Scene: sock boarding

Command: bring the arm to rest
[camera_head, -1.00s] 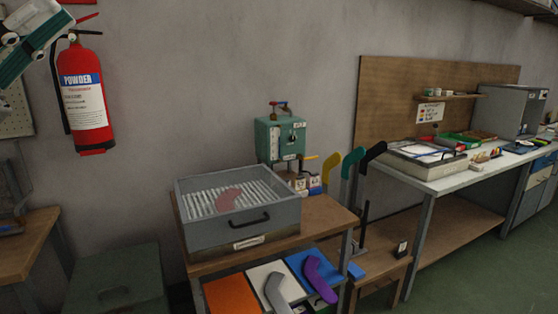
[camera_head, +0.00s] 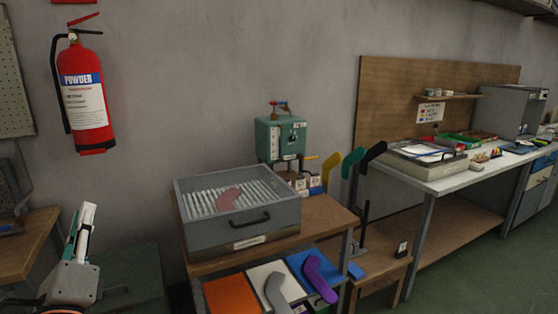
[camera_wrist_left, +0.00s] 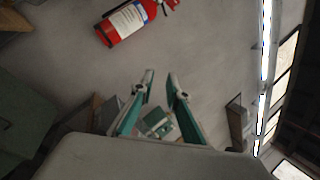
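My left gripper (camera_head: 82,232) is low at the left of the head view, pointing up, in front of the wall and left of the grey steamer-like box. In the left wrist view its two green fingers (camera_wrist_left: 160,77) stand apart with nothing held between them. The wrist view looks along the fingers at the wall, with the red fire extinguisher (camera_wrist_left: 127,22) above them. My right gripper is in neither view.
The grey box (camera_head: 240,232) with a pink sock shape (camera_head: 229,198) sits on a wooden table. Grey (camera_head: 275,292) and purple (camera_head: 319,278) sock shapes lie at the coloured mats. Yellow, green and black ones stand to the right. A dark green cabinet (camera_head: 140,285) is at lower left.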

